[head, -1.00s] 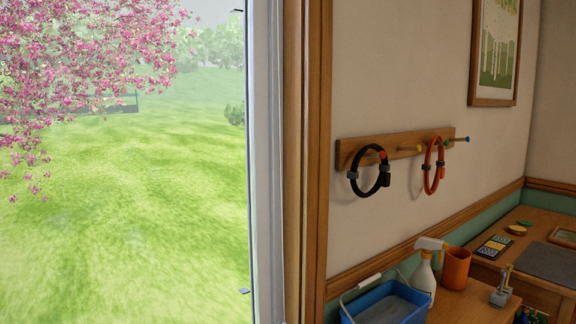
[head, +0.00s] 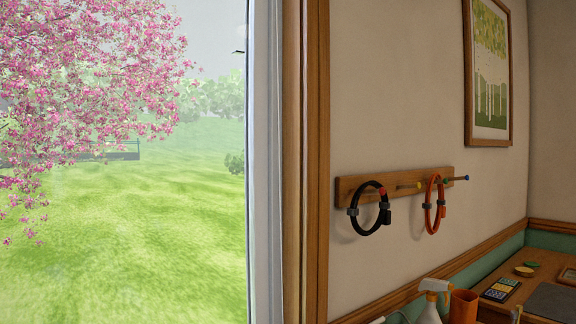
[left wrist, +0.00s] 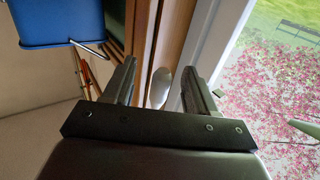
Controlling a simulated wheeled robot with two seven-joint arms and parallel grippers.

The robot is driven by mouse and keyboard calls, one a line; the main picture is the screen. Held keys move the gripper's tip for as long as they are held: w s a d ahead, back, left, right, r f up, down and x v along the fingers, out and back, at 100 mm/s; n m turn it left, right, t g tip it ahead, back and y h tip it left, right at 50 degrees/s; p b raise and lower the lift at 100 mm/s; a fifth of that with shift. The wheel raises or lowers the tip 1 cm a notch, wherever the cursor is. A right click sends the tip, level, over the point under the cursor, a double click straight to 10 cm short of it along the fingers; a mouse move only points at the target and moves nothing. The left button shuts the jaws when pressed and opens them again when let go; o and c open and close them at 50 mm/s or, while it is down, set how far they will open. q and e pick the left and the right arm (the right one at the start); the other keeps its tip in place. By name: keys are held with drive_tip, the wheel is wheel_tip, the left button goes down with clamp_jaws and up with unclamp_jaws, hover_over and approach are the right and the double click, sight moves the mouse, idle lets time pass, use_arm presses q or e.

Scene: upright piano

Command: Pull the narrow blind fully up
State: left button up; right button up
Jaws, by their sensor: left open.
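No blind can be made out in either view. The head view shows a window pane (head: 120,230) with its white frame (head: 265,170) and wooden trim (head: 314,170), and the garden beyond is uncovered. My left gripper (left wrist: 160,68) is open in the left wrist view, its two fingers apart near the window frame. A pale oval piece (left wrist: 160,87) shows between the fingers; I cannot tell what it is or whether it is touched. Neither gripper is in the head view.
A wooden peg rail (head: 400,184) holds a black loop (head: 354,222) and an orange loop (head: 428,208). A spray bottle (head: 431,305) and an orange cup (head: 463,308) stand below. A blue bucket (left wrist: 60,22) is at the wrist view's upper left. A picture (head: 489,70) hangs right.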

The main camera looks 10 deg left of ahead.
use_arm(q)
drive_tip(key=shift+s+a, duration=0.15)
drive_tip(key=shift+s, duration=2.35)
